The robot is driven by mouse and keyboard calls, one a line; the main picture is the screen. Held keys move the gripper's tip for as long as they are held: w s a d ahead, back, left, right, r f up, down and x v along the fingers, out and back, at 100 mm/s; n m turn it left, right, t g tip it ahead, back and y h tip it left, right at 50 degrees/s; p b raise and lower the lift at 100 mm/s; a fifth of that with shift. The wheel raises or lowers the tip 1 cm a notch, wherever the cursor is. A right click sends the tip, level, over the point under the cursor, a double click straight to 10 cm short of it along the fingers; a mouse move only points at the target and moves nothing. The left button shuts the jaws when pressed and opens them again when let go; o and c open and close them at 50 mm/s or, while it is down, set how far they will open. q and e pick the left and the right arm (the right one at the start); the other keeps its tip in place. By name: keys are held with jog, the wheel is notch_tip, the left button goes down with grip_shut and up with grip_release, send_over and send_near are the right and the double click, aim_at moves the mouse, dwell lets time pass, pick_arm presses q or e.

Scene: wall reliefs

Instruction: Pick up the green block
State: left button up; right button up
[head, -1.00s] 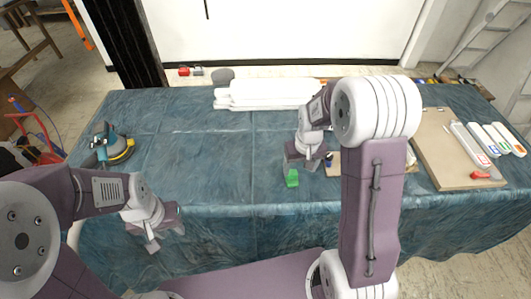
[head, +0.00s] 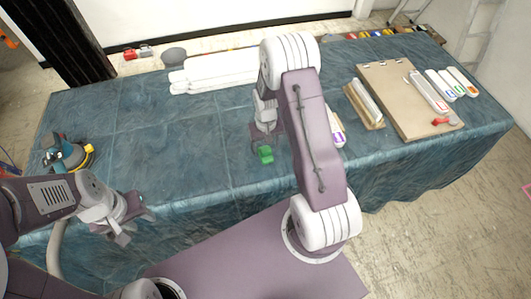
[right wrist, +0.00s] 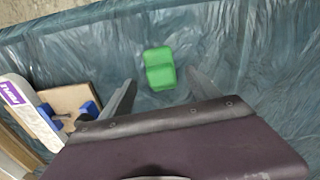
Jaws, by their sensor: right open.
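The green block (head: 265,154) lies on the blue cloth-covered table near its front edge. In the right wrist view the green block (right wrist: 160,69) lies just beyond the fingertips, between their lines and apart from them. My right gripper (right wrist: 162,86) is open and empty. In the head view my right gripper (head: 266,138) is over the table by the block, partly hidden by its own arm. My left gripper (head: 132,223) is at the front left edge of the table, away from the block; I cannot tell how wide its fingers are.
A blue and yellow tool (head: 68,154) stands at the table's left. White rolls (head: 215,72) lie at the back. A brown board (head: 408,100) with white tubes and a red piece is at the right. The left middle of the table (head: 170,130) is clear.

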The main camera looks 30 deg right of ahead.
aim_at(266, 150)
jog(key=f, duration=0.3)
jog(key=shift+s+a, duration=0.1)
jog(key=shift+s, duration=0.1)
jog(key=shift+w+f, duration=0.3)
jog(key=shift+f, duration=0.1)
jog(key=shift+s+r, duration=0.1)
jog(key=shift+s, duration=0.05)
jog(key=c, duration=1.5)
jog(key=shift+r, duration=0.6)
notch_tip(266, 150, up, 3)
jog(key=shift+r, duration=0.1)
jog(key=s+d+r, duration=0.2)
jog(key=s, duration=0.1)
jog(key=s+d+r, duration=0.2)
jog(key=d, duration=0.1)
jog(key=s+d+r+b, duration=0.1)
jog(key=s+d+r, duration=0.1)
jog(key=s, duration=0.1)
jog(key=shift+s+d+r, duration=0.3)
jog(key=shift+s+d, duration=0.05)
jog(key=o, duration=0.9)
jog(key=shift+c, duration=0.2)
jog(key=c, duration=0.6)
jog(key=shift+c, duration=0.3)
